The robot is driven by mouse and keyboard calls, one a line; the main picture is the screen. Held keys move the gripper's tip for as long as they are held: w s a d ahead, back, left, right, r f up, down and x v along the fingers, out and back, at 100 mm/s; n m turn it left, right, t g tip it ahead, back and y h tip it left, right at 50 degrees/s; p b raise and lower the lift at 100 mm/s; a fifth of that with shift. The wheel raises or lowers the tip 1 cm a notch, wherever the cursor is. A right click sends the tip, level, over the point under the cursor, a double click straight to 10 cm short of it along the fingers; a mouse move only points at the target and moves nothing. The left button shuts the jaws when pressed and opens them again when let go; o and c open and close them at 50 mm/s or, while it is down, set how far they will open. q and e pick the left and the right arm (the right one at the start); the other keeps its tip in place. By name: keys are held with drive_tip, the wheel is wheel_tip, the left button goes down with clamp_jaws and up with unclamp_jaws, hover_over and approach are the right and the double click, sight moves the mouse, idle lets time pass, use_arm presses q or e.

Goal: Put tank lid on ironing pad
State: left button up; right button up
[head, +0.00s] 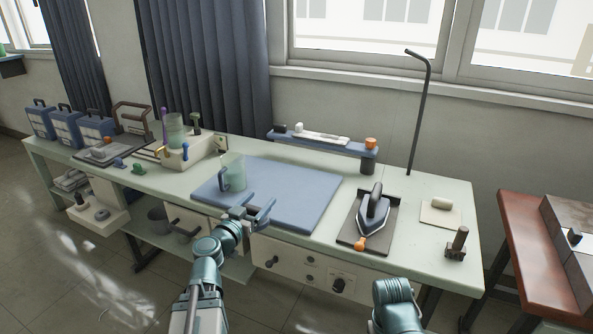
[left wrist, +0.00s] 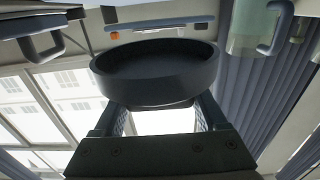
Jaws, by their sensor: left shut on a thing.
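The tank lid (left wrist: 155,75) is a dark, round, shallow disc with a raised rim. In the left wrist view it sits between the fingers of my left gripper (left wrist: 158,120), which is shut on it. In the head view my left gripper (head: 254,213) is at the front edge of the blue ironing pad (head: 300,190). I cannot make out the lid clearly there. The pad lies flat on the pale green table, with a clear jug (head: 236,172) standing on its left part. My right gripper is not in view; only part of my right arm shows at the bottom.
A steam iron (head: 374,207) on a dark plate (head: 353,236) stands right of the pad. A white box with bottles (head: 198,150) is to the left. A blue shelf (head: 318,145) runs behind the pad. The pad's middle and right are clear.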

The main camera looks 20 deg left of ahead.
use_arm(q)
wheel_tip(320, 180, up, 20)
drive_tip(key=p, duration=1.9)
drive_tip(key=shift+p, duration=0.35)
drive_tip(key=shift+f, duration=0.1)
wheel_tip(320, 180, down, 20)
drive_tip(key=b, duration=2)
